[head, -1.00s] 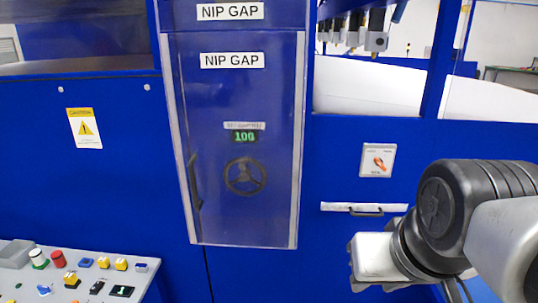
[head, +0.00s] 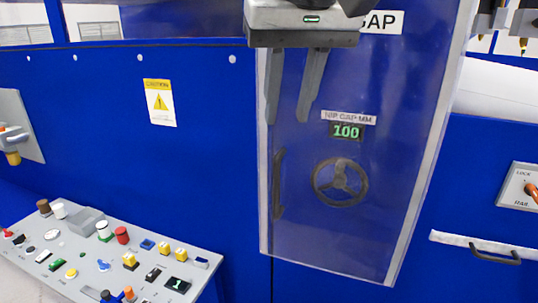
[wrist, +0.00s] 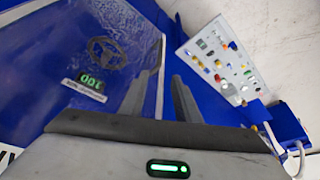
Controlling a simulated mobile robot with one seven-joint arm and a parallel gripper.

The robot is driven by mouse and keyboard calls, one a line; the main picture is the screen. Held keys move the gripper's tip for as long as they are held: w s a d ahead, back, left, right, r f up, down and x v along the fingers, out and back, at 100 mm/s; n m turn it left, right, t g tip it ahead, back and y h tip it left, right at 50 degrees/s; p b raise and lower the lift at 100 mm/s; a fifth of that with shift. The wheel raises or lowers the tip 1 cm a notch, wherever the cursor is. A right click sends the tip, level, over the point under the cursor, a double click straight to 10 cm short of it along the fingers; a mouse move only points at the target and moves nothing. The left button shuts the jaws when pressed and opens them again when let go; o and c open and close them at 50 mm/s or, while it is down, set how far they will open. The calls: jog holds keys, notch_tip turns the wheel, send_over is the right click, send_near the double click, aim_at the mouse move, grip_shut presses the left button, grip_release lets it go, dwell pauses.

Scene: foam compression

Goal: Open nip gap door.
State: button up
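The nip gap door (head: 395,190) is a clear, pale-framed panel that looks closed on the blue machine front. Its dark vertical handle (head: 279,183) is at the door's left edge. A handwheel (head: 340,182) and a green display (head: 347,132) reading 100 show through the panel. My gripper (head: 287,120) is in front of the door's upper left, above the handle, fingers pointing down, open and empty. In the wrist view the two fingers (wrist: 164,82) are apart, with the door (wrist: 60,70) to their left.
A control panel (head: 75,262) with several buttons stands at the lower left. A caution label (head: 160,102) is on the blue wall. A rotary lock switch (head: 528,187) and a drawer-like handle (head: 495,252) are on the right.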

aim_at(278, 170)
jog(key=b+x, duration=0.2)
jog(key=x, duration=1.5)
jog(key=shift+c, duration=0.4)
grip_shut()
